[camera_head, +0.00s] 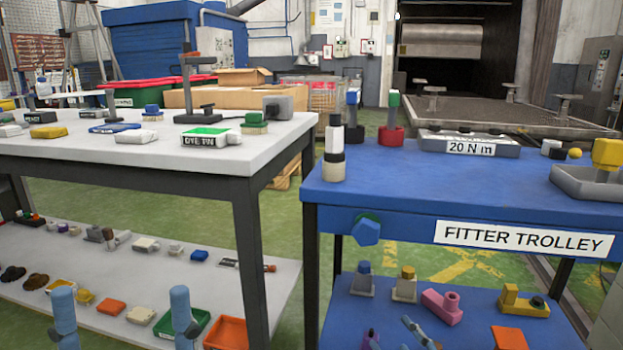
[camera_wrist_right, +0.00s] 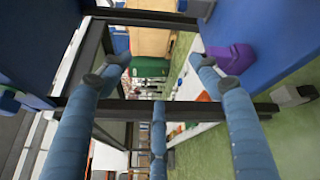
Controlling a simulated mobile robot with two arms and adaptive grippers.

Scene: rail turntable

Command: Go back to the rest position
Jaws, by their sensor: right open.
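The gripper is open and empty. The rest of the right arm is out of view.
The white table (camera_head: 200,150) stands at left, with several parts on its top and lower shelf (camera_head: 285,285). The blue fitter trolley (camera_head: 400,180) stands at right, also loaded. A narrow strip of green floor (camera_head: 285,210) separates them. A purple object (camera_wrist_right: 232,58) shows in the wrist view.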

